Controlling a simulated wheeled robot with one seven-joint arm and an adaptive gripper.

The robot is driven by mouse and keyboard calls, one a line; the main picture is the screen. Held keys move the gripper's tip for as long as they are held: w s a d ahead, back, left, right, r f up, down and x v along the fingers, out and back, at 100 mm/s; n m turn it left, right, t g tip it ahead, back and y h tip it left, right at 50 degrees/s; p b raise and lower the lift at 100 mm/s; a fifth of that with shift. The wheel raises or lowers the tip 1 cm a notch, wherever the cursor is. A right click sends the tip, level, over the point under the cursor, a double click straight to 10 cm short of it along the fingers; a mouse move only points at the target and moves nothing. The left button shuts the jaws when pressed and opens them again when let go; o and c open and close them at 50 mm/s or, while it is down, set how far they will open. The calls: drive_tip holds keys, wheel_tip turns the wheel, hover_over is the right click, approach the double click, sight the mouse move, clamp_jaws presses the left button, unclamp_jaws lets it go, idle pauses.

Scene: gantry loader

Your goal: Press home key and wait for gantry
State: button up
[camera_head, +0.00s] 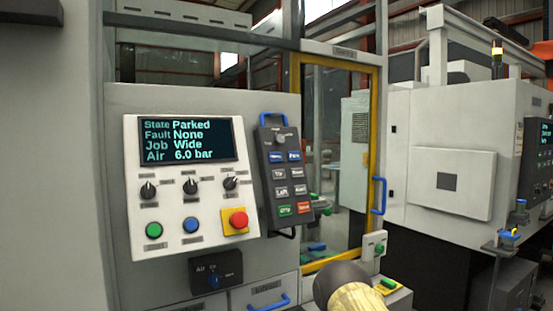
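The dark grey key pendant (266,207) hangs on the right of the control panel, with two columns of keys. Its top row has two blue keys; the left blue key (277,157) seems to read Home, but the lettering is small. Grey keys sit below, with a green and a red key at the bottom. The screen (187,140) reads State Parked, Fault None, Job Wide, Air 6.0 bar. The gantry itself cannot be made out clearly behind the yellow-framed door. My gripper is not in view, and nothing touches the pendant.
The white panel (143,211) carries three black knobs, green and blue buttons, and a red emergency button (238,220). An air switch box (216,272) is below. The yellow-framed door (375,130) appears closed, with a blue handle (379,195). A dark rounded shape with a tan part covers the bottom centre.

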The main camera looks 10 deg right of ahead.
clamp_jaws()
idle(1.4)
